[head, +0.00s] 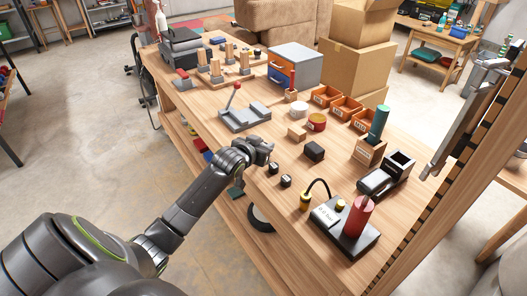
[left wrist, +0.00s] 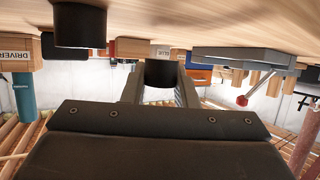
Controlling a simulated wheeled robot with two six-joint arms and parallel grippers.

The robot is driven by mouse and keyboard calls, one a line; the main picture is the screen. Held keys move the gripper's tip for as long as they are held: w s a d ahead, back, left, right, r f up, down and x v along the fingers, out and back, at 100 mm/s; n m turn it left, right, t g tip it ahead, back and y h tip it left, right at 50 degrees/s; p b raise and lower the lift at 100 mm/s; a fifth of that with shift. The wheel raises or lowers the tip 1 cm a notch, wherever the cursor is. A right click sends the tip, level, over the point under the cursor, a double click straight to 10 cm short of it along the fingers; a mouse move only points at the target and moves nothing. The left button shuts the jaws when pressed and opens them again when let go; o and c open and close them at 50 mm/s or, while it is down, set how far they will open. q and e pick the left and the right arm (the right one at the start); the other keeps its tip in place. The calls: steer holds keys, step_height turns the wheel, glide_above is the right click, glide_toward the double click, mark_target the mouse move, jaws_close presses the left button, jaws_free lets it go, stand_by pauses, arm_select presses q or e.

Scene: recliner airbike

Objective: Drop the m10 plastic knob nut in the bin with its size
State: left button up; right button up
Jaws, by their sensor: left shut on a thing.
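My left gripper (head: 264,147) is over the near edge of the wooden bench. In the left wrist view, which looks upside down, its fingers (left wrist: 160,88) are shut on a black round piece (left wrist: 160,73), which looks like a plastic knob nut. I cannot read its size, and the head view mostly hides it. Small black pieces (head: 286,181) (head: 273,168) stand on the bench just right of the gripper. Three orange bins with white labels (head: 325,96) (head: 346,107) (head: 365,120) stand in a row farther back; I cannot read the sizes. My right gripper is out of view.
A grey lever fixture (head: 244,117) stands left of the gripper. A teal-handled driver (head: 379,122) stands right of the bins.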

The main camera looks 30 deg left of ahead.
arm_select(q)
step_height(320, 180, up, 7)
steer(key=shift+r, duration=0.1)
stand_by(0.3)
